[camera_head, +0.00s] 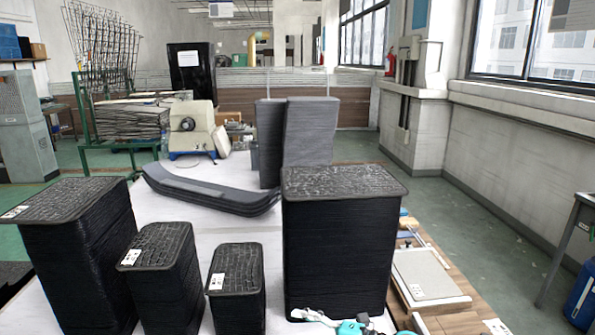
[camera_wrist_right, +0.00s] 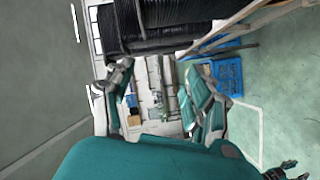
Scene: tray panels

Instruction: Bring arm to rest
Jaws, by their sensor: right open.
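My right gripper (camera_wrist_right: 160,84) shows in the right wrist view with its two teal fingers spread apart and nothing between them. Beyond the fingers lie a pale surface with small items and a dark ribbed stack (camera_wrist_right: 160,22). In the head view, a small teal and white part (camera_head: 350,327) shows at the bottom edge, in front of the tall black tray panel stack (camera_head: 338,250); it is cut off, and I cannot tell which part it is. My left gripper cannot be made out in either view.
More black panel stacks stand on the white table: a large one (camera_head: 75,260) at left, two shorter ones (camera_head: 165,275) (camera_head: 237,290), and grey ones (camera_head: 308,130) behind. Long curved black panels (camera_head: 210,190) lie mid-table. A blue crate (camera_wrist_right: 222,75) shows in the wrist view.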

